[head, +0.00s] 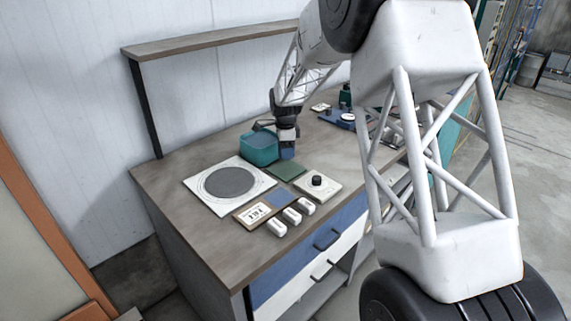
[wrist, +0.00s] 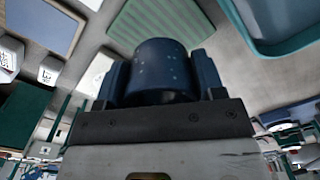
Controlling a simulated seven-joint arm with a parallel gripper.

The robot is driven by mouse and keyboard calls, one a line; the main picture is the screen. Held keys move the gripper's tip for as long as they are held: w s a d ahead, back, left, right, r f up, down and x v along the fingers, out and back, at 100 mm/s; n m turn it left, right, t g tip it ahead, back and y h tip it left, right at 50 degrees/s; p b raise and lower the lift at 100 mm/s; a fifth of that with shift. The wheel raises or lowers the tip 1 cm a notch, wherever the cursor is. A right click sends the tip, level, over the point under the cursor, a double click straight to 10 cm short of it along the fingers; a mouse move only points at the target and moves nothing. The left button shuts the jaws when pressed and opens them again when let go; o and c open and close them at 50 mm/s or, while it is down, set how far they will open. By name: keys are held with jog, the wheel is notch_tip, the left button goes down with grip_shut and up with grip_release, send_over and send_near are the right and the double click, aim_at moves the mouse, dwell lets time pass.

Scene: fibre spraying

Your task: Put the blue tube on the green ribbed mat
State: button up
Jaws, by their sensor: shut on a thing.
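The blue tube (head: 288,154) is in my gripper (head: 287,143) above the worktop, beside the teal bin. In the wrist view, the two dark fingers of my gripper (wrist: 160,82) are shut on the sides of the blue tube (wrist: 160,66). The green ribbed mat (head: 286,172) lies flat on the worktop, just in front of the tube in the head view. In the wrist view the mat (wrist: 150,22) shows just beyond the tube, which covers part of it. The tube's height above the surface is hard to tell.
The teal bin (head: 259,149) stands close to my gripper on the left. A white plate with a grey disc (head: 229,182) lies left of the mat. A white box with a black knob (head: 317,182) lies right. A blue pad (head: 279,199) and small white blocks (head: 292,215) lie in front.

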aim_at(285, 169)
jog(key=shift+f, duration=1.05)
jog(key=shift+f, duration=0.1)
jog(key=shift+f, duration=1.8)
jog(key=shift+f, duration=0.1)
jog(key=o, duration=1.1)
notch_tip(285, 169, up, 12)
